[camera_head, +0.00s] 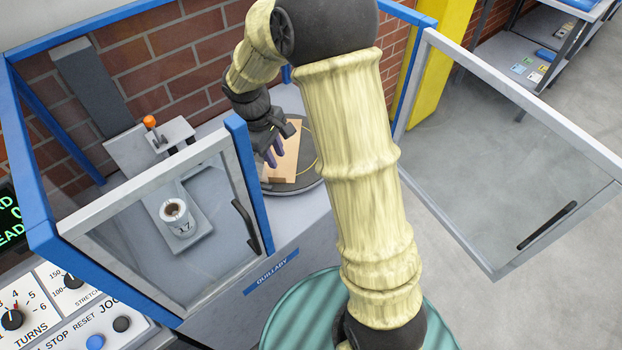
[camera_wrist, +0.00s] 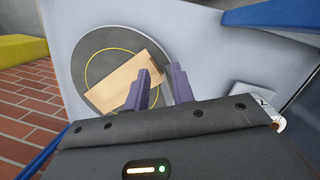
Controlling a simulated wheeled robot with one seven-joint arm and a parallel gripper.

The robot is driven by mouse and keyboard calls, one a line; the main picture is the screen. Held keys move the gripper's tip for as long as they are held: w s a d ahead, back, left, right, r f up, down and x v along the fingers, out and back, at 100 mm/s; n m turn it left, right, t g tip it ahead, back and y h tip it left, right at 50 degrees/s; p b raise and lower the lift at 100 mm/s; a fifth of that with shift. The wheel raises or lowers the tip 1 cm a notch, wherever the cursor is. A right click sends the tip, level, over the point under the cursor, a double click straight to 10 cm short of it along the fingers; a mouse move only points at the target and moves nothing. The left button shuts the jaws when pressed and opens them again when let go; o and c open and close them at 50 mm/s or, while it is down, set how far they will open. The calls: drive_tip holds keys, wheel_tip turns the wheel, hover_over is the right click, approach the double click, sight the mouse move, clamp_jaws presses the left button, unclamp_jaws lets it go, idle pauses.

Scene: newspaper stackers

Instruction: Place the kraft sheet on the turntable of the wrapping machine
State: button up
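The tan kraft sheet (camera_head: 289,160) lies on the dark round turntable (camera_head: 304,178) inside the wrapping machine. In the wrist view the sheet (camera_wrist: 118,88) lies slanted across the turntable (camera_wrist: 92,58) and its yellow ring, with one end near the ring's right side. My gripper (camera_head: 274,155) is at the left edge of the sheet in the head view. The left finger covers part of the sheet. I cannot tell whether it touches the sheet.
A brick wall (camera_head: 165,60) is behind. A control panel (camera_head: 70,310) is front left.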

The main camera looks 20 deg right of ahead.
drive_tip(key=s+d+r+m+t+y, duration=0.1)
drive_tip(key=s+d+m, duration=0.1)
drive_tip(key=s+m, duration=0.2)
drive_tip(key=s+d+r+m+t+y, duration=0.1)
drive_tip(key=s+m, duration=0.4)
drive_tip(key=s, duration=0.5)
drive_tip(key=d+t, duration=0.1)
drive_tip(key=d, duration=0.1)
drive_tip(key=shift+d+r, duration=0.35)
drive_tip(key=shift+r, duration=0.05)
